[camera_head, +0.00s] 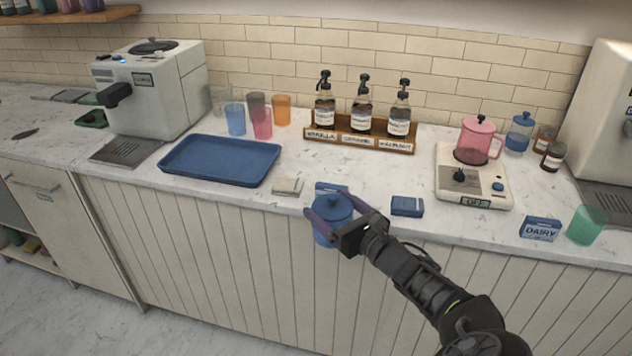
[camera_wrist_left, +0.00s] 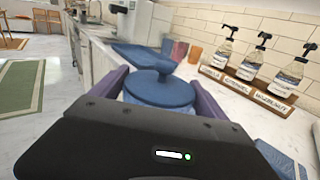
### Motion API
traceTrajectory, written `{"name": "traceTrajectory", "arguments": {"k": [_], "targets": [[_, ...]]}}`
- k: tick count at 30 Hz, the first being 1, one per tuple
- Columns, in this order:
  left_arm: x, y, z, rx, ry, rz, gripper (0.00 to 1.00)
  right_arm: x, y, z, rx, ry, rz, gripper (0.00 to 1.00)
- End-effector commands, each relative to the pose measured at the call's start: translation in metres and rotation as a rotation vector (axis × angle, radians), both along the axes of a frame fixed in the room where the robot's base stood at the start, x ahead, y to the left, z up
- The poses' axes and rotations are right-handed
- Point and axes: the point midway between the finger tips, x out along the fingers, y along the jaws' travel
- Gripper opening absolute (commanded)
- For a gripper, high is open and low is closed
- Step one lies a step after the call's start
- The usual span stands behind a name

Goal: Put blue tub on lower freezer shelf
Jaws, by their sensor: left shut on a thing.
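My right gripper is not in view. I cannot make out a freezer shelf.
A blue tray (camera_head: 222,160), a folded cloth (camera_head: 288,186) and a small blue box (camera_head: 407,206) lie on the counter. Behind stands a syrup rack (camera_head: 358,140) with bottles. A handled cabinet front (camera_head: 60,215) is at lower left. Floor in front is clear.

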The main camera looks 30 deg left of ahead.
Motion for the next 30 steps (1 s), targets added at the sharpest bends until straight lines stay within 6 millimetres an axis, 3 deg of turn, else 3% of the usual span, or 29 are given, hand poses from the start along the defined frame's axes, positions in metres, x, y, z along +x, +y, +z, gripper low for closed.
{"name": "traceTrajectory", "arguments": {"k": [9, 15, 19, 30], "targets": [[-0.034, -0.094, -0.067, 0.01, 0.004, -0.174, 0.13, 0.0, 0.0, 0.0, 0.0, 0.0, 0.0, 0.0], [-0.06, -0.145, -0.096, 0.021, -0.001, -0.304, 0.13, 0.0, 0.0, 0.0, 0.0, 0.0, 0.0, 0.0], [-0.067, -0.154, -0.102, 0.021, -0.003, -0.332, 0.13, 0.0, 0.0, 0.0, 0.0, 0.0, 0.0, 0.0], [-0.066, -0.154, -0.103, 0.02, -0.003, -0.332, 0.13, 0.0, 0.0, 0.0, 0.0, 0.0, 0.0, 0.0]]}}
